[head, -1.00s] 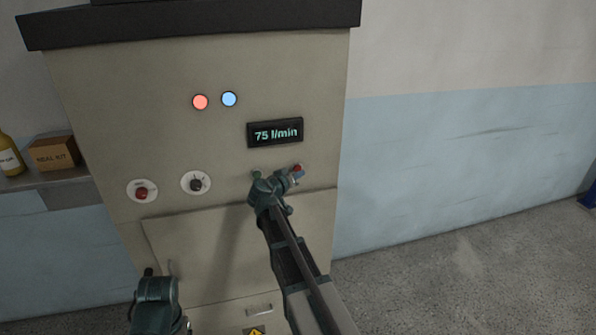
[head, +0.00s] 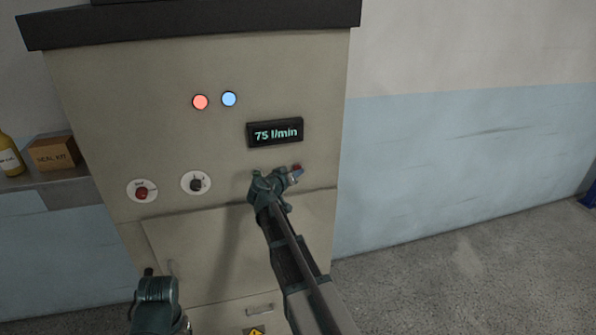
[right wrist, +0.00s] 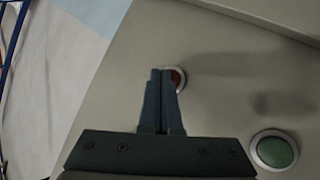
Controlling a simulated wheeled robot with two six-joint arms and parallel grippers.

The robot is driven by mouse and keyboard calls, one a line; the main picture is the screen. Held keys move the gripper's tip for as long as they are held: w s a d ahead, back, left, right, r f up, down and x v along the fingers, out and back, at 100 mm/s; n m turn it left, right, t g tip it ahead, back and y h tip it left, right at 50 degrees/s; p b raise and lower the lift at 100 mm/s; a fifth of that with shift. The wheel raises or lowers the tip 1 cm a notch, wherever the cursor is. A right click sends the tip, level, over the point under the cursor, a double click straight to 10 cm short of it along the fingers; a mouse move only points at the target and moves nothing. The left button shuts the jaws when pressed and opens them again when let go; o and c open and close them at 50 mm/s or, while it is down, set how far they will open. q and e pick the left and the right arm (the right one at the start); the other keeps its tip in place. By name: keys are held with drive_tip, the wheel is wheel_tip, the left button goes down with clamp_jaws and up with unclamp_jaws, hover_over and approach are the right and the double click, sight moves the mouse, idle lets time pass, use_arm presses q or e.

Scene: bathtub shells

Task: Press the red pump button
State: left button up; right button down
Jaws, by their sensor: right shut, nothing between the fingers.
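The red button (head: 297,167) sits on the beige cabinet's front, below the display at the right; my gripper partly covers it. It also shows in the right wrist view (right wrist: 178,78), in a pale ring behind my fingertips. My right gripper (head: 296,177) is shut and empty, with its tips (right wrist: 161,74) right at the button. I cannot tell whether they touch it. A green button (right wrist: 274,151) lies beside it and is mostly hidden by my gripper in the head view. My left gripper (head: 150,276) is low at the left, away from the panel controls; its jaws are unclear.
The display (head: 275,132) reads 75 l/min. A red light (head: 200,102) and a blue light (head: 229,99) are lit. Another red button (head: 141,193) on a white disc and a dark knob (head: 196,183) are at the left. A shelf holds a box (head: 52,153) and bottle (head: 10,156).

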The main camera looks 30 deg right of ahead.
drive_tip(key=shift+w, duration=0.2)
drive_tip(key=shift+s, duration=0.1)
idle(0.4)
drive_tip(key=shift+s+a, duration=0.2)
drive_tip(key=shift+s, duration=0.55)
drive_tip(key=shift+s, duration=0.1)
drive_tip(key=s, duration=0.2)
drive_tip(key=s+a, duration=0.1)
drive_tip(key=s, duration=0.1)
drive_tip(key=shift+s, duration=0.3)
idle(0.5)
